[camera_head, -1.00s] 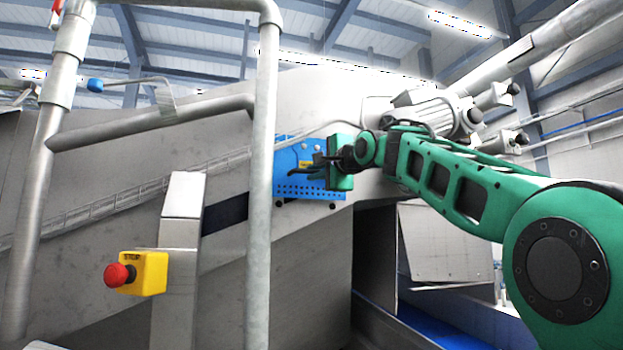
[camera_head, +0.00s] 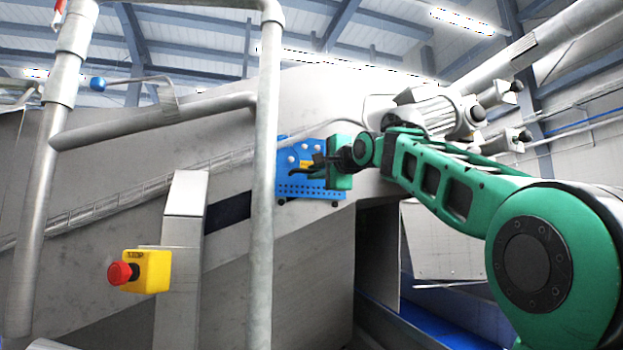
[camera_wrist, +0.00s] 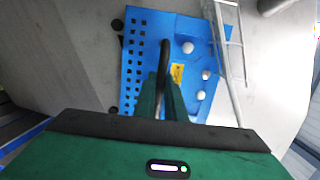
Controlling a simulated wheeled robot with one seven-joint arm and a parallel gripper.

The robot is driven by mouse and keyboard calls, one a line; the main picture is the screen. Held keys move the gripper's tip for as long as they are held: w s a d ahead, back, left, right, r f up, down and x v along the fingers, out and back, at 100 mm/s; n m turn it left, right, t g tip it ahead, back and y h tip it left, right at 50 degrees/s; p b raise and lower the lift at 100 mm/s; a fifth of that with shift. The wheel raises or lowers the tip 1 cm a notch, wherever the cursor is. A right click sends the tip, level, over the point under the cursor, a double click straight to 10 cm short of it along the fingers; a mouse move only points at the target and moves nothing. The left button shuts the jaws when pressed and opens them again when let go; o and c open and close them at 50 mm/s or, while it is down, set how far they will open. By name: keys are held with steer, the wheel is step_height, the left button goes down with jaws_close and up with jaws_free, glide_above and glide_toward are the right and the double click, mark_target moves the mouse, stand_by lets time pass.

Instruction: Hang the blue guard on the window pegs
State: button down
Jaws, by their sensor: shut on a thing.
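The blue guard (camera_head: 292,183) is a flat plate with rows of small holes and a yellow label. It lies close against the sloping grey housing; any gap behind it cannot be told. In the wrist view the guard (camera_wrist: 142,60) fills the middle, with a black bar handle (camera_wrist: 163,52). My gripper (camera_wrist: 162,95) is shut on this handle, and in the head view my gripper (camera_head: 318,170) is at the guard's right side. Several white round spots (camera_wrist: 188,47) show on the guard; whether they are pegs is unclear. The window is hidden.
A grey upright pipe (camera_head: 263,200) stands just left of the guard. Black knobs (camera_head: 281,202) show along its lower edge. A yellow stop box (camera_head: 150,271) with a red button is at lower left. A wire tray (camera_wrist: 226,55) runs beside the guard in the wrist view.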

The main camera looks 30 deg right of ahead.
steer(key=shift+f, duration=0.65)
steer(key=shift+f, duration=0.65)
steer(key=shift+f, duration=0.65)
stand_by(0.5)
steer(key=shift+f, duration=0.3)
steer(key=shift+f, duration=0.15)
steer(key=c, duration=1.7)
jaws_free()
steer(key=shift+c, duration=0.2)
